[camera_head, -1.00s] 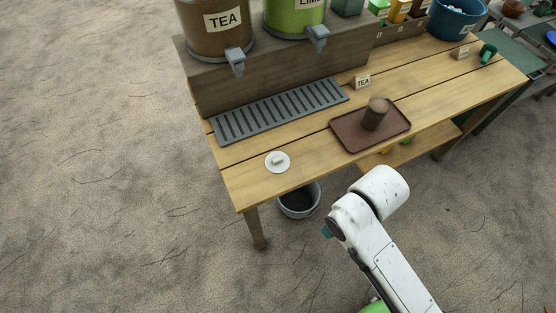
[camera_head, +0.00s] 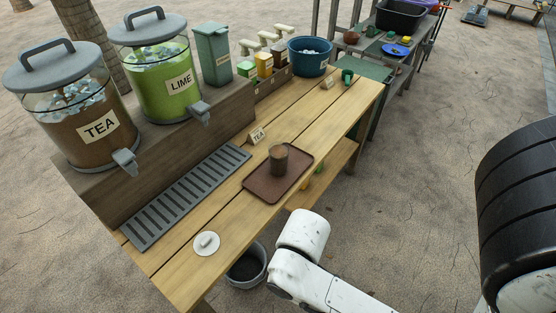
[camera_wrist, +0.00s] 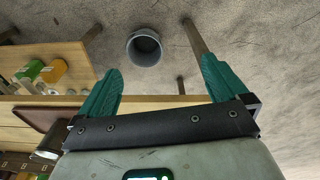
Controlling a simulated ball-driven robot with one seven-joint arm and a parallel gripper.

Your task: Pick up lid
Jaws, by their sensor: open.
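The lid (camera_head: 206,243), a small white disc with a knob, lies flat on the near left end of the wooden table in the head view. I cannot make it out in the wrist view. My gripper (camera_wrist: 162,66) has two green fingers spread wide apart with nothing between them. In the head view my white arm is in front of the table's near edge, right of the lid, and the gripper itself is hidden. A brown tray (camera_head: 256,190) on the table holds a dark cup (camera_head: 279,158).
A grey bucket (camera_head: 247,268) stands on the ground by the table's near edge; it also shows in the wrist view (camera_wrist: 145,48). A grey drip grate (camera_head: 187,196) lies behind the lid, below the tea dispenser (camera_head: 85,130) and lime dispenser (camera_head: 165,85). A tea sign (camera_head: 257,136) stands behind the tray.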

